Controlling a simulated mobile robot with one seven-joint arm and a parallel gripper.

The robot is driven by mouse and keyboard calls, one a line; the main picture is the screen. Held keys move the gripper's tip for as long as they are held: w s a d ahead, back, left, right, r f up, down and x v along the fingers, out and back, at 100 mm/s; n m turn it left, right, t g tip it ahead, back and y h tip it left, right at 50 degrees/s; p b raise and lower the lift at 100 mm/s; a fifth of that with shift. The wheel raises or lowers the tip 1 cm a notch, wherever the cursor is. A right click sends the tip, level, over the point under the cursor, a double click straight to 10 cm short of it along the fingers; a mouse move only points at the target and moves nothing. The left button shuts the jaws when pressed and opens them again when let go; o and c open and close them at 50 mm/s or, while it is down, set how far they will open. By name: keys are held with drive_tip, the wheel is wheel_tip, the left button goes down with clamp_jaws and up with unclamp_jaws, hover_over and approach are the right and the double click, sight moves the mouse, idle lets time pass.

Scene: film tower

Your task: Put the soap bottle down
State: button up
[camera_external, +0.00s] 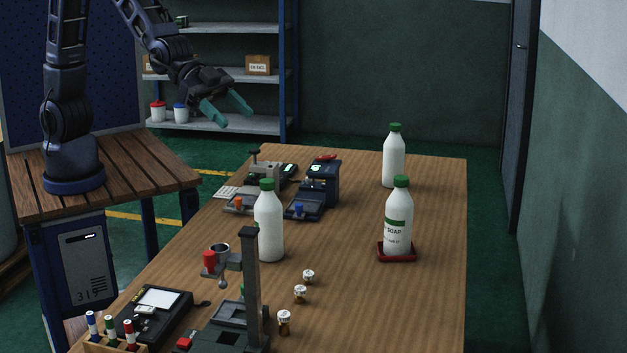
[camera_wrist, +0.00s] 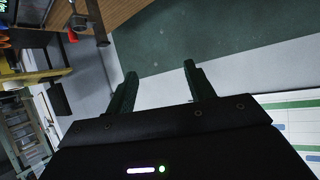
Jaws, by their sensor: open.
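The soap bottle (camera_external: 398,222) is white with a green cap, a green band and a label reading SOAP. It stands upright on a small red tray (camera_external: 397,257) at the right side of the wooden table. My gripper (camera_external: 230,114) is open and empty, with green fingers, high above the far left of the table and well away from the bottle. In the wrist view the two fingers (camera_wrist: 160,82) are apart with nothing between them. The soap bottle cannot be made out in the wrist view.
Two other white bottles with green caps stand on the table (camera_external: 355,310), one at the back (camera_external: 393,160) and one left of centre (camera_external: 268,225). A film tower stand (camera_external: 250,290), small devices (camera_external: 318,190) and several small parts (camera_external: 300,293) occupy the left and front.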

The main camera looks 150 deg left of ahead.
drive_tip(key=s+d+r+m+g+h, duration=0.1)
drive_tip(key=s+d+r, duration=0.2)
drive_tip(key=s+d, duration=0.5)
drive_tip(key=s+d+r+m+g+h, duration=0.15)
drive_tip(key=s+d+r, duration=0.25)
drive_tip(key=s+d, duration=0.4)
drive_tip(key=s+d+g+h, duration=0.1)
drive_tip(key=s+d, duration=0.3)
drive_tip(key=s, duration=0.8)
drive_tip(key=s+d+g+h, duration=0.1)
drive_tip(key=s+d+g, duration=0.2)
drive_tip(key=s, duration=0.8)
drive_tip(key=shift+s+d+f+m, duration=0.4)
drive_tip(key=shift+d+f+m, duration=0.05)
drive_tip(key=shift+d, duration=0.75)
